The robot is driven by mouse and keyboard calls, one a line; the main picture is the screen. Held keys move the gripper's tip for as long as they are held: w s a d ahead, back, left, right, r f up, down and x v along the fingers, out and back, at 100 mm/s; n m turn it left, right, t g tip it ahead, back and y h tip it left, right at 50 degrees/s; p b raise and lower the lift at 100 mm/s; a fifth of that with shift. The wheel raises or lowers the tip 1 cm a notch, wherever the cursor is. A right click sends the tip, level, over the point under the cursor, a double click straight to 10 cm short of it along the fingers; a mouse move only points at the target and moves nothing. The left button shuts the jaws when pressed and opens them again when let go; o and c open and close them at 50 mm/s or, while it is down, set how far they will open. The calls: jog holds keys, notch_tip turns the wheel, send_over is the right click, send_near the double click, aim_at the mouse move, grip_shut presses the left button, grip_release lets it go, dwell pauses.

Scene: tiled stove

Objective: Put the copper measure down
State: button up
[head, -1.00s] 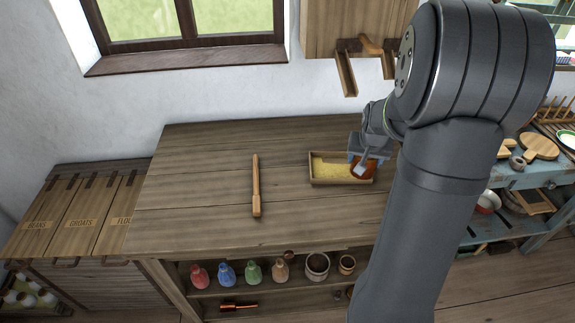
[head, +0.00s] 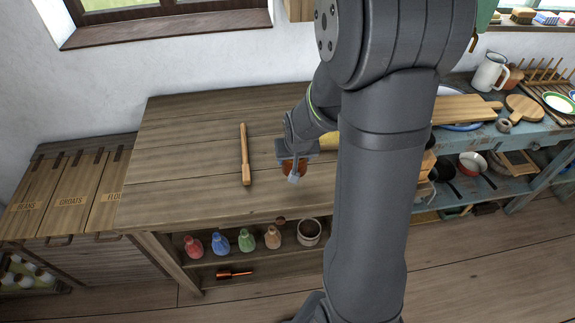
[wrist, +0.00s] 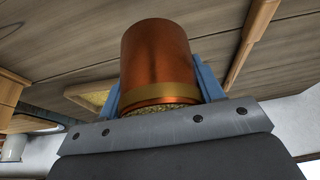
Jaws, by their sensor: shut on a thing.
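My gripper (head: 293,176) is over the worktop (head: 195,120), to the right of a wooden rod. It is shut on the copper measure (head: 287,167), which is partly hidden by my gripper and arm in the head view. In the wrist view the copper measure (wrist: 158,60) sits between my two blue fingers. It is a shiny copper cylinder with a paler band near its rim, and grain shows at the rim. I cannot tell whether its base touches the worktop.
The wooden rod (head: 245,155) lies left of my gripper. The grain tray (wrist: 88,97) is behind the measure, mostly hidden by my arm in the head view. The worktop's left part is clear. Coloured bottles (head: 220,243) stand on the shelf below.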

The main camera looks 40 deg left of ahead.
aim_at(291, 166)
jog(key=shift+s+a+f, duration=0.25)
jog(key=shift+a+f, duration=0.25)
jog(key=shift+a, duration=0.35)
jog(key=shift+f, duration=2.05)
jog(key=o, duration=1.2)
jog(key=shift+f, duration=0.15)
jog(key=shift+s+r, duration=0.1)
jog(key=shift+r, duration=0.55)
jog(key=v, duration=1.1)
jog(key=shift+d, duration=0.1)
jog(key=shift+f, duration=0.15)
